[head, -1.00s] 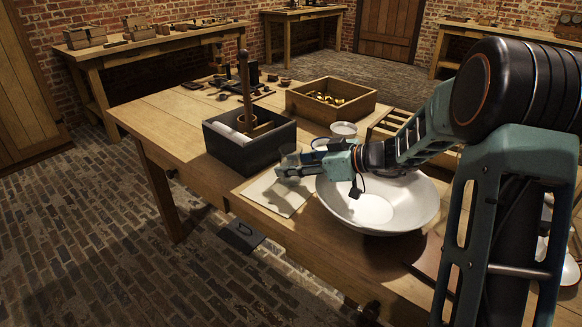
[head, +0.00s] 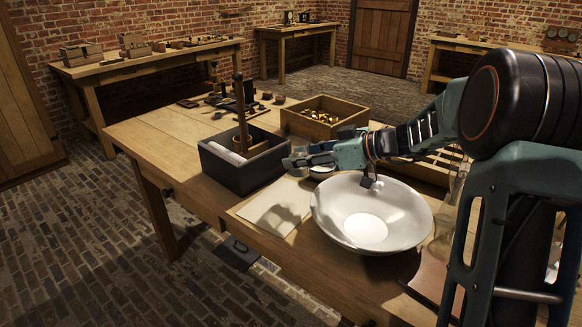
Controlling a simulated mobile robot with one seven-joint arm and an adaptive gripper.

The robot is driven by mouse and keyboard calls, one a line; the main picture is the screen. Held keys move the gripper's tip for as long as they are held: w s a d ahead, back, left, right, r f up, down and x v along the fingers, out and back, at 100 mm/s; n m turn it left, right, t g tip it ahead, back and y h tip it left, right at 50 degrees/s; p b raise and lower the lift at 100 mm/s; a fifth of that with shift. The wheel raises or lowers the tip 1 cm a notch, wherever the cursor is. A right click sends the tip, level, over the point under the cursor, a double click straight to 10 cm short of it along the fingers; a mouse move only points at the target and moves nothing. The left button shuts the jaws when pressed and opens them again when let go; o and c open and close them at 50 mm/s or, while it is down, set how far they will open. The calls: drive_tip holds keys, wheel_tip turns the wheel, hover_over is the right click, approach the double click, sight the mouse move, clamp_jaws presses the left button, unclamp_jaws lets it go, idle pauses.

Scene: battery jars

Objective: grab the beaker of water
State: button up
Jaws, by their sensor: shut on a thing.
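My gripper (head: 297,161) is above the table, between the dark box and the white bowl. It is shut on the clear glass beaker (head: 299,171), which is held up off the table. The beaker is small and see-through, so its outline and the water in it are hard to make out. The pale sheet (head: 268,212) below is bare apart from a shadow.
A wide white bowl (head: 410,222) stands right of the sheet. A dark box (head: 238,182) with an upright wooden post is on the left. A wooden tray (head: 300,127) of brass pieces is behind. A small white dish (head: 322,173) sits near my gripper.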

drive_tip(key=w+d+r+p, duration=0.1)
drive_tip(key=w+d+r, duration=0.3)
drive_tip(key=d, duration=0.5)
drive_tip(key=shift+w+r+p, duration=0.4)
drive_tip(key=shift+r, duration=0.4)
